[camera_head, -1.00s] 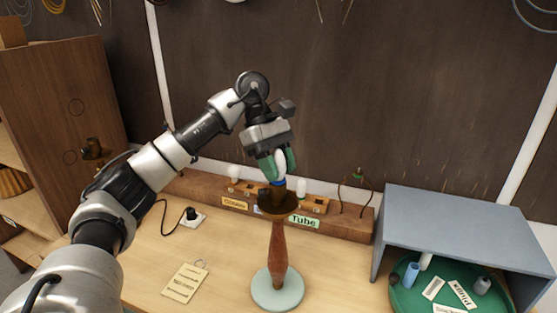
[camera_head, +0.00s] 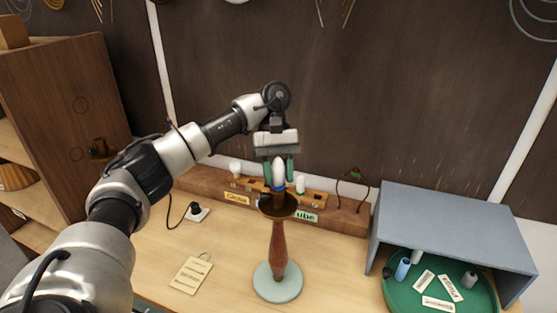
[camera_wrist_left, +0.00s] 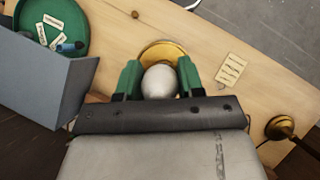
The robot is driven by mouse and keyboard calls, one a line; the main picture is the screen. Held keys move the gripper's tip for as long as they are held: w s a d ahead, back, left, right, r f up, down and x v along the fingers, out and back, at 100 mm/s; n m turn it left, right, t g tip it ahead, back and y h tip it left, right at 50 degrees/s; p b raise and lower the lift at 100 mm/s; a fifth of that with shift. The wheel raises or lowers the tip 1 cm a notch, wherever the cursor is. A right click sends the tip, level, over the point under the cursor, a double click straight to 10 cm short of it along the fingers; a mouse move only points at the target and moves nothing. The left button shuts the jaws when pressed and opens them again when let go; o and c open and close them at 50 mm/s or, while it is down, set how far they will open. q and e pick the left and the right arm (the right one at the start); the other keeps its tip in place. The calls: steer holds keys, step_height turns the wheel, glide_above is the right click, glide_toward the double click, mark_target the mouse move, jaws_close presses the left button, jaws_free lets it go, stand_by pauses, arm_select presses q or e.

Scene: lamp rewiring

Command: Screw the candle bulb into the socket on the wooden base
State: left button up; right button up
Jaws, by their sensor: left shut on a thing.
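The white candle bulb (camera_head: 279,172) stands upright above the lamp's brass dish (camera_head: 279,212), with a blue ring (camera_head: 278,187) just below it. The lamp has a turned reddish-wood column (camera_head: 279,250) on a pale round foot (camera_head: 278,284). My left gripper (camera_head: 279,174) points down, with its green fingers shut on the bulb from both sides. In the left wrist view, the bulb (camera_wrist_left: 160,82) lies between the fingers, over the brass dish (camera_wrist_left: 160,50). The socket and the bulb's thread are hidden, so I cannot tell how far it is seated. My right gripper is not in view.
Behind the lamp, a wooden rack (camera_head: 345,215) holds other white bulbs (camera_head: 235,168) and labels. A grey shelter (camera_head: 455,225) over a green tray (camera_head: 400,300) stands at the right. A paper note (camera_head: 192,274) lies left of the lamp, near a black plug (camera_head: 195,209).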

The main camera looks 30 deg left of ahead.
arm_select(q)
steer(key=shift+m+b, duration=0.4)
steer(key=shift+m, duration=0.1)
steer(key=o, duration=1)
steer(key=shift+v, duration=5.4)
steer(key=shift+w+d, duration=0.15)
steer(key=shift+d, duration=0.05)
steer(key=shift+f, duration=0.1)
